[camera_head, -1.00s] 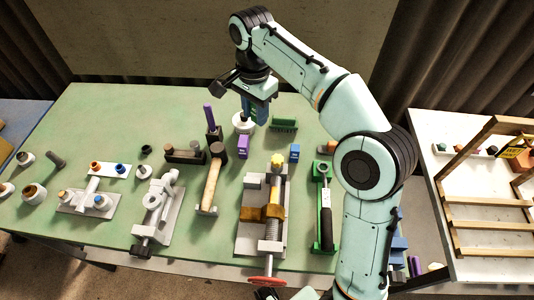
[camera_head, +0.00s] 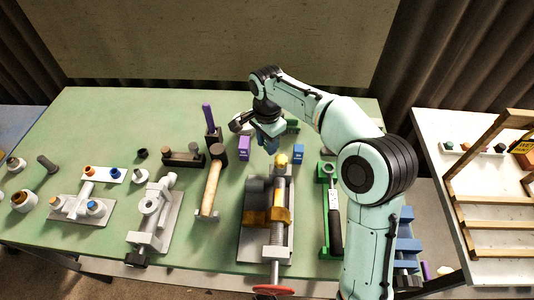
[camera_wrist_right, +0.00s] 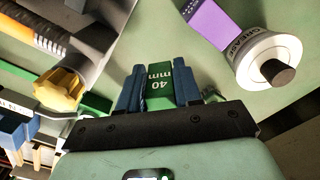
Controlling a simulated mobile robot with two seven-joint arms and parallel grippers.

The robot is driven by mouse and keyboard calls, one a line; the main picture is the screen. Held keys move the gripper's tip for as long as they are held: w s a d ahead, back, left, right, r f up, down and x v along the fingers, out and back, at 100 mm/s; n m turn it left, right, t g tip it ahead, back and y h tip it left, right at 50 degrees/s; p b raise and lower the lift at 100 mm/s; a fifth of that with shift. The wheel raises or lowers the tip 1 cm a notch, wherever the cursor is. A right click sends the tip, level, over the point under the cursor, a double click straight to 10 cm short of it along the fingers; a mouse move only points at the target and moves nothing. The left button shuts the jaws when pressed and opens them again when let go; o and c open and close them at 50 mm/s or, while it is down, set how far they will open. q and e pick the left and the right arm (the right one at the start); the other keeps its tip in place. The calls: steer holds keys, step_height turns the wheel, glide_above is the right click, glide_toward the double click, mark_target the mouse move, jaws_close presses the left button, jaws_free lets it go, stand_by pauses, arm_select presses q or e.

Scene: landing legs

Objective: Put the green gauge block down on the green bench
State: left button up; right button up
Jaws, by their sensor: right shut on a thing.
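My right gripper (camera_head: 268,146) is over the back middle of the green bench (camera_head: 110,115), pointing down. In the right wrist view its blue fingers (camera_wrist_right: 160,88) are shut on the green gauge block (camera_wrist_right: 160,84), which is marked "40 mm". In the head view the block is hidden by the fingers and hand. I cannot tell whether the block touches the bench. My left gripper is not in view.
A white grease can (camera_wrist_right: 268,58) is close by in the wrist view. A vise (camera_head: 256,220) with a yellow part (camera_head: 281,160) is in front.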

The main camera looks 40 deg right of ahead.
steer(key=shift+f+b, duration=0.35)
steer(key=shift+f, duration=1.9)
steer(key=shift+f, duration=0.2)
steer(key=o, duration=1.1)
steer(key=shift+c, duration=0.2)
step_height(320, 180, up, 12)
steer(key=shift+r+p, duration=0.25)
steer(key=shift+p, duration=1)
steer(key=shift+f, duration=0.1)
